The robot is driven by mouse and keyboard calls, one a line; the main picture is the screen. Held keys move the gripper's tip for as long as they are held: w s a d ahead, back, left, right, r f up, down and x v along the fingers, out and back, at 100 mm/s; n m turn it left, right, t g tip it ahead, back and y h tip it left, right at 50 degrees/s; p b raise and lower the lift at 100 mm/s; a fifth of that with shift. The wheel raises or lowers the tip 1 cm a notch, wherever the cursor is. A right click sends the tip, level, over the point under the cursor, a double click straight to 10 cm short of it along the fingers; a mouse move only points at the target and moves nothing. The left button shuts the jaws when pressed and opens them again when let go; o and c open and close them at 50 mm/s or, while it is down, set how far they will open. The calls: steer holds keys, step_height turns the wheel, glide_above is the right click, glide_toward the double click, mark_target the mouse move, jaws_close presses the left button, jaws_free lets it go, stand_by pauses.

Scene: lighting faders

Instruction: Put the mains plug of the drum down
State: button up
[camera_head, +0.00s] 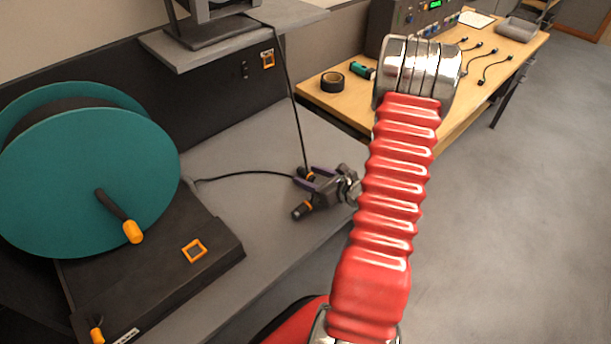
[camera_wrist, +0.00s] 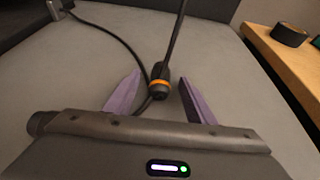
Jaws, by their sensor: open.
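A black plug or connector with an orange ring (camera_wrist: 159,86) is between the two purple fingers of my gripper (camera_wrist: 160,78), low over the grey bench. Gaps show on both sides of it, and the fingers are open. A black cable rises from its top, and another curves in from the left. In the head view the connector (camera_head: 306,173) is partly hidden by my gripper (camera_head: 309,177). The teal cable drum (camera_head: 85,175) stands at left on its black base, and a cable runs from it to the connector. I cannot tell whether the connector rests on the bench.
The grey bench (camera_head: 235,205) is clear between the drum and my gripper; its front edge is close. A shelf (camera_head: 225,45) overhangs the back, with a cable hanging past it. A wooden table (camera_head: 345,105) at right holds black tape (camera_head: 332,81), a control desk (camera_head: 400,25) and several short cables.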

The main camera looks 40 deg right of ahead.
mark_target(310, 174)
stand_by(0.5)
steer(key=c, duration=1.3)
steer(key=shift+o, duration=0.2)
steer(key=shift+r, duration=5)
